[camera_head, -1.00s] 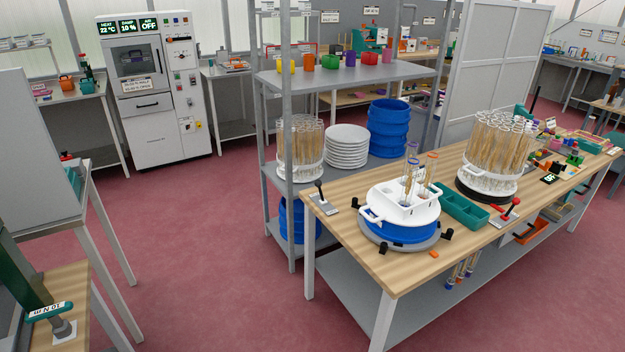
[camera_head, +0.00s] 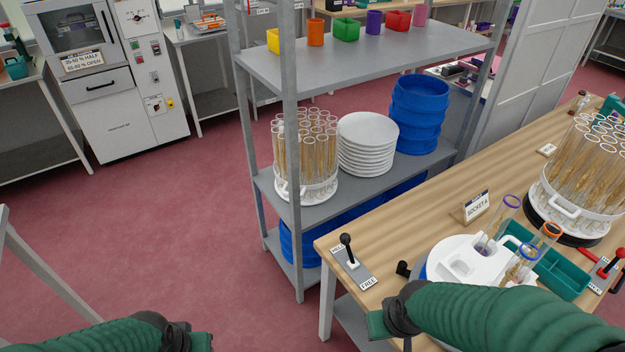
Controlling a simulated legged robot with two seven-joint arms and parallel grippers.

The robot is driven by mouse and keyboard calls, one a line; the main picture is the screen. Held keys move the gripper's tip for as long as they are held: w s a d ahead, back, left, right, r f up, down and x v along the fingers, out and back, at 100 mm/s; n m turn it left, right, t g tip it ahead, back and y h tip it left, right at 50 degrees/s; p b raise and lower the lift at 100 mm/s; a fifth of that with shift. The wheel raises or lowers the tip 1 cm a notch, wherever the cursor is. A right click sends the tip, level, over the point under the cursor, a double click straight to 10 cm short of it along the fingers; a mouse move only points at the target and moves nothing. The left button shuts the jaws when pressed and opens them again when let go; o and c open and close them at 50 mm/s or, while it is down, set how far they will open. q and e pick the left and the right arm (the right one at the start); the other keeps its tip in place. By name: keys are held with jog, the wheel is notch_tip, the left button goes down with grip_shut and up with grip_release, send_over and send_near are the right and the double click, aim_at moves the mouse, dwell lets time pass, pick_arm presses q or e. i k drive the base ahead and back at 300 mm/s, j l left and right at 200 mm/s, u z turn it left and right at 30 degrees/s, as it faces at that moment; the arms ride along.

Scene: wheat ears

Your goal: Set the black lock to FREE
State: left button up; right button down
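The black lock (camera_head: 352,263) is a grey plate with a black-knobbed lever, at the near left corner of the wooden bench. Its lever leans toward the far end label, away from the end marked FREE. My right gripper (camera_head: 378,324) comes in from the right, low in front of the white rack, a short way below and right of the lock and apart from it in the picture. Its fingers are not clear. My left gripper (camera_head: 190,342) is at the bottom edge, left of the bench and largely cut off. I cannot tell the opening of either.
A white rack (camera_head: 462,258) with a few tubes stands right of the lock, partly hidden by my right arm. A SOCKET A sign (camera_head: 476,206), a teal tray (camera_head: 550,268) and a red lever (camera_head: 609,264) are further right. A grey shelf (camera_head: 350,189) stands behind the bench.

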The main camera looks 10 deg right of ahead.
aim_at(345, 237)
jog(key=i+j+u, duration=0.1)
jog(key=i, duration=1)
